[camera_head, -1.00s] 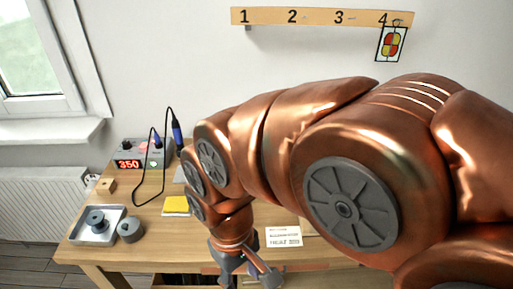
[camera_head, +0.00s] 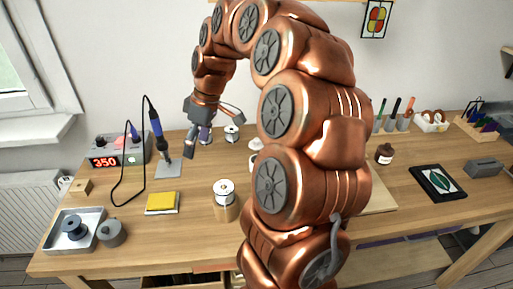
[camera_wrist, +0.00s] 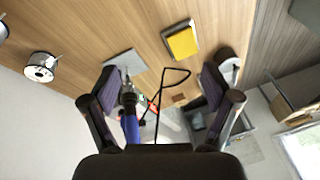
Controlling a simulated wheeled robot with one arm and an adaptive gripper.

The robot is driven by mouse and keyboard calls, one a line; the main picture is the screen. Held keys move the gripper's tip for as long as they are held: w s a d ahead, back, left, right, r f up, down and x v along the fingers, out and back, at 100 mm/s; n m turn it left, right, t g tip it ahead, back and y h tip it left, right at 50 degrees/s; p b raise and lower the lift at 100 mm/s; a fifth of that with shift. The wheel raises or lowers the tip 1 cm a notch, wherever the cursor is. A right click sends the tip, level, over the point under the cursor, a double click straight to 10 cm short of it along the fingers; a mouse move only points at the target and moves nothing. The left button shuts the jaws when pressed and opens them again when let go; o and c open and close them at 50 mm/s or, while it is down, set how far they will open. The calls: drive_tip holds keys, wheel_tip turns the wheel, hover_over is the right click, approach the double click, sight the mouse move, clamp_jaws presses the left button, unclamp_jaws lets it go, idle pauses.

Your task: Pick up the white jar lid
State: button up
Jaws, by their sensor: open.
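I cannot pick out the white jar lid for certain. A small pale round thing (camera_head: 256,143) shows at the left edge of my arm in the head view, partly hidden, and may be it. My gripper (camera_head: 212,132) is open and empty above the back of the table, left of that pale thing. In the wrist view my gripper (camera_wrist: 158,88) has its fingers spread with nothing held between them. No jar lid is clear there.
A soldering station (camera_head: 118,150) with its iron (camera_head: 155,122) stands left of my gripper. A yellow sponge (camera_head: 162,203), a spool (camera_head: 224,190) and a metal tray (camera_head: 62,240) are nearer the front. A brown bottle (camera_head: 384,153) stands right of my arm.

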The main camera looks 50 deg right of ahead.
drive_tip(key=w+d+f+t+b, duration=0.1)
drive_tip(key=d+f, duration=0.1)
drive_tip(key=d, duration=0.5)
drive_tip(key=w+d+f, duration=0.1)
drive_tip(key=w+d, duration=0.1)
drive_tip(key=d, duration=0.4)
drive_tip(key=t+h+b, duration=0.1)
hover_over(257, 139)
drive_tip(key=s+d, duration=0.2)
wheel_tip(257, 139, down, 5)
drive_tip(key=shift+x, duration=1.25)
drive_tip(key=shift+a+f+p, duration=0.2)
drive_tip(key=shift+f+p, duration=0.35)
drive_tip(key=shift+f, duration=0.1)
drive_tip(key=shift+p+x, duration=0.55)
drive_tip(key=shift+x, duration=1.35)
drive_tip(key=shift+w+a+r, duration=0.1)
drive_tip(key=shift+w+a, duration=0.05)
drive_tip(key=shift+w, duration=0.05)
drive_tip(key=shift+c, duration=0.3)
drive_tip(key=c, duration=1)
